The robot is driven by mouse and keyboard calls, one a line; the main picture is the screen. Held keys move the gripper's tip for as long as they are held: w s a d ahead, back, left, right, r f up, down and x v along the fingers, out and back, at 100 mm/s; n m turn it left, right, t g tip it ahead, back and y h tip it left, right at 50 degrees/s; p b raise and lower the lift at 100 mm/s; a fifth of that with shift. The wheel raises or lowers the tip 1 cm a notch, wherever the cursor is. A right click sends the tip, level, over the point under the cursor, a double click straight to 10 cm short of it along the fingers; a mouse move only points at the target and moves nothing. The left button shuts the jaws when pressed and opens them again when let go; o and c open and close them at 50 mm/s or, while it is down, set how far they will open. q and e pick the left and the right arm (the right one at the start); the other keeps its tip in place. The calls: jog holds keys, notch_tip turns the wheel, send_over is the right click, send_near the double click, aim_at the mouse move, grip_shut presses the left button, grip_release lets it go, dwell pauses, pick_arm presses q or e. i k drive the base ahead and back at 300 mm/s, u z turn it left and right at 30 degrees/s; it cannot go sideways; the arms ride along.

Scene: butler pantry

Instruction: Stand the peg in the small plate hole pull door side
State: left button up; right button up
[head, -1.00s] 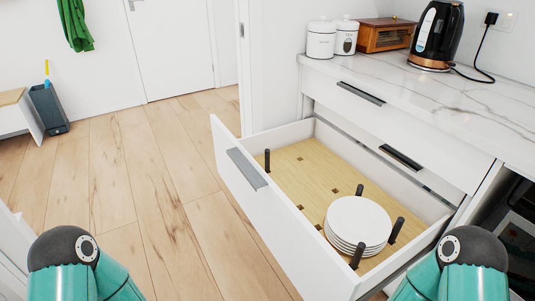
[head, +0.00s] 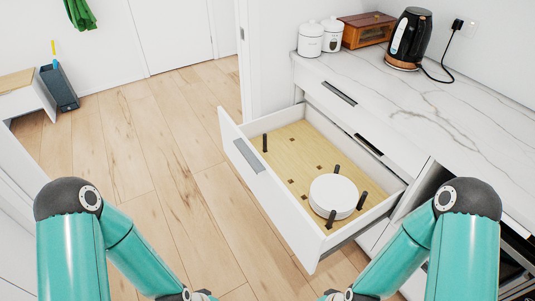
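An open white drawer (head: 285,215) has a light wooden pegboard base (head: 285,165) with several small dark holes. One dark peg (head: 265,143) stands upright alone near the board's left end, close to the handled front panel. A stack of white plates (head: 333,194) sits toward the right end. Three more dark pegs stand around the stack: one behind it (head: 337,170), one to its right (head: 361,201) and one in front (head: 331,219). Both my arms reach in from the bottom corners, but neither gripper shows. I cannot tell which hole is the small plate hole.
The marble counter (head: 440,95) holds two white canisters (head: 311,40), a wooden box (head: 368,30) and a black kettle (head: 410,38). Closed drawer fronts (head: 350,115) stand above the open drawer. The wooden floor (head: 150,160) left of the drawer is clear.

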aim_at(303, 145)
jog(key=u, duration=0.65)
jog(key=k, duration=0.15)
jog(key=u, duration=0.9)
jog(key=i, duration=2.55)
jog(key=z, duration=2.4)
